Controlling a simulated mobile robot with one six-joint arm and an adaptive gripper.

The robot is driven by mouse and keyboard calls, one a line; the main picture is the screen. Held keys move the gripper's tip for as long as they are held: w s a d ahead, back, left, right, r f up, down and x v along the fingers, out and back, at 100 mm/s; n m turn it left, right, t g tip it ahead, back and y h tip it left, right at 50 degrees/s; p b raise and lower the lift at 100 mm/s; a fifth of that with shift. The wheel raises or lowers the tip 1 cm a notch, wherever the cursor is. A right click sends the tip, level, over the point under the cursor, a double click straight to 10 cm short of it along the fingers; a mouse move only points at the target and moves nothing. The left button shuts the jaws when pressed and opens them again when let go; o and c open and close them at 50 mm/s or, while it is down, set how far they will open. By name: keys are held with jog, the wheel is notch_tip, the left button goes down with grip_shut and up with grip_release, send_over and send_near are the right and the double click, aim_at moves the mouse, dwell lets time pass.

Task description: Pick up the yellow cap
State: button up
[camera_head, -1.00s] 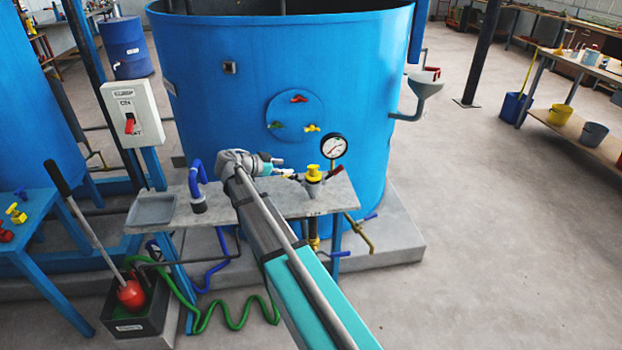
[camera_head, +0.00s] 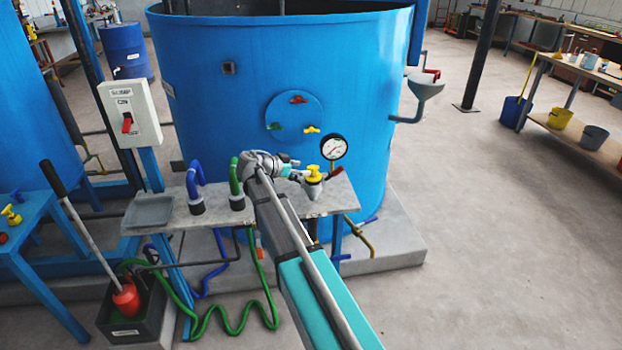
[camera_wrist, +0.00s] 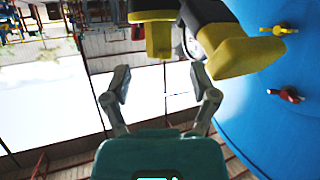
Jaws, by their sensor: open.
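The yellow cap (camera_head: 314,174) sits on top of a grey fitting near the right end of the grey shelf in front of the blue tank. My gripper (camera_head: 292,172) is just left of it in the head view, with its fingers pointing toward it. In the wrist view my gripper (camera_wrist: 160,88) is open, with nothing between its fingers. Large yellow and black parts, which seem to be the cap (camera_wrist: 158,38) and its fitting, lie beyond the fingertips at the top, cut off by the edge. Whether a finger touches the cap cannot be told.
Blue (camera_head: 195,190) and green (camera_head: 236,185) hose fittings stand on the shelf, left of my gripper. A pressure gauge (camera_head: 334,147) is just behind the cap. The blue tank (camera_head: 280,70) rises behind. A grey tray (camera_head: 150,210) lies at the shelf's left end. Open floor lies right.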

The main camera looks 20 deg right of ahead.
aim_at(313, 166)
jog(key=b+x, duration=0.1)
jog(key=x, duration=0.2)
jog(key=shift+d+f, duration=0.15)
jog(key=shift+f, duration=0.15)
jog(key=shift+b+x, duration=0.45)
jog(key=shift+x, duration=0.35)
jog(key=shift+r, duration=0.15)
grip_shut()
